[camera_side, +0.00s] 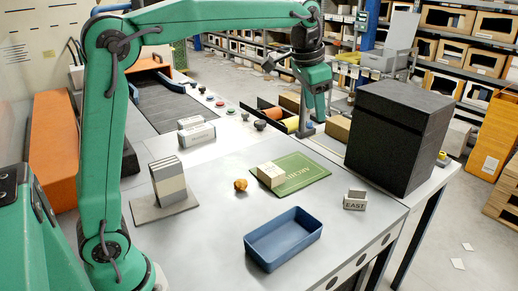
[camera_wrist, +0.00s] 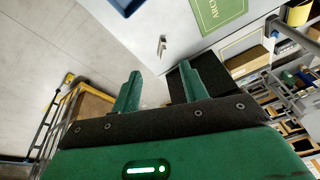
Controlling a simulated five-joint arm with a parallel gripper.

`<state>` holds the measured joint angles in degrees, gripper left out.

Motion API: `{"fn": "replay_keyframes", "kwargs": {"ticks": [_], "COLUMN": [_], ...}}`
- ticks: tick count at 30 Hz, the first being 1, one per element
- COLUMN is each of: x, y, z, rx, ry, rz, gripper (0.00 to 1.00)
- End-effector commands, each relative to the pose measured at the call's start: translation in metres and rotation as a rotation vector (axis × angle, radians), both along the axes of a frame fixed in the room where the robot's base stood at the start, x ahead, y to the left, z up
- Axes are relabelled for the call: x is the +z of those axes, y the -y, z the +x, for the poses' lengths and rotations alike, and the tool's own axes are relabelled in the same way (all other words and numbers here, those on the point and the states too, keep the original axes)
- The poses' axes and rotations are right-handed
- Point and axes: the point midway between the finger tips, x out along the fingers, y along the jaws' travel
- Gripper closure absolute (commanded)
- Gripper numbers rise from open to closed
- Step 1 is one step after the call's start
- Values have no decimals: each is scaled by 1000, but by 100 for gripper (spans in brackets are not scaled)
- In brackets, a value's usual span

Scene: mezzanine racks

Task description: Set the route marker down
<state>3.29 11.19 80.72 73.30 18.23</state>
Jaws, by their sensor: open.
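The route marker, a small grey block lettered EAST (camera_side: 355,204), stands upright on the grey table near its right front edge. It also shows small in the wrist view (camera_wrist: 162,45), beyond my fingertips. My gripper (camera_side: 319,112) is raised over the far side of the table, well away from the marker. In the wrist view its two green fingers (camera_wrist: 160,84) are apart with nothing held between them.
A green mat (camera_side: 305,163) bears a pale block (camera_side: 270,175). A blue tray (camera_side: 283,238) lies at the front, with a small orange-brown lump (camera_side: 240,184) behind it. A large black box (camera_side: 400,130) stands at the right. Clear tabletop surrounds the marker.

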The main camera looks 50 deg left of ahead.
Motion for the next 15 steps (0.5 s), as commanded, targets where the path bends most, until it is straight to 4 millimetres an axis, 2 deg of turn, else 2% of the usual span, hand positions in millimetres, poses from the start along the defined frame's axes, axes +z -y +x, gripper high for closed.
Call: {"fn": "replay_keyframes", "kwargs": {"ticks": [1,8,15], "x": [3,5,-6], "y": [-2,-10,-17], "z": [-13,-67,-125], "rx": [16,88,163], "ry": [11,57,105], "rz": [-4,-25,-49], "gripper": [56,56,56]}}
